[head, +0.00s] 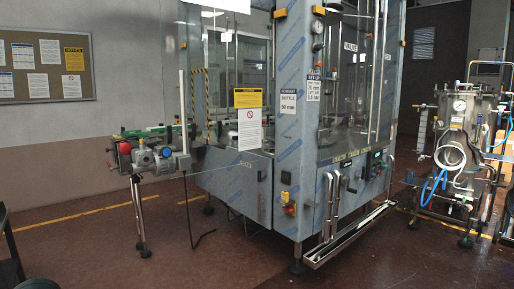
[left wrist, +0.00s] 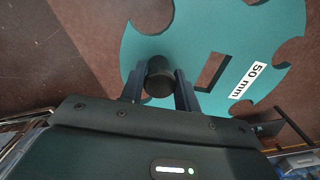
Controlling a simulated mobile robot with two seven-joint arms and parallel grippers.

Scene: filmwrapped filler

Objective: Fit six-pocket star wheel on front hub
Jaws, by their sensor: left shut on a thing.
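A flat teal star wheel (left wrist: 222,30) with rounded pockets in its rim, a rectangular cutout and a white "50 mm" label (left wrist: 249,80) fills the upper part of the left wrist view. My left gripper (left wrist: 159,80) is shut on the dark round knob (left wrist: 158,72) of this wheel. Part of the wheel is out of frame. The film-wrapped filler (head: 290,120) stands ahead in the head view, with a format sign (head: 288,102) reading "BOTTLE 50 mm". I cannot make out the front hub behind its panels. Neither gripper shows in the head view.
A conveyor end with a motor (head: 150,160) juts out left of the filler on a thin leg. A tank cart with blue hoses (head: 460,150) stands right. The floor (head: 110,245) at front left is mostly clear.

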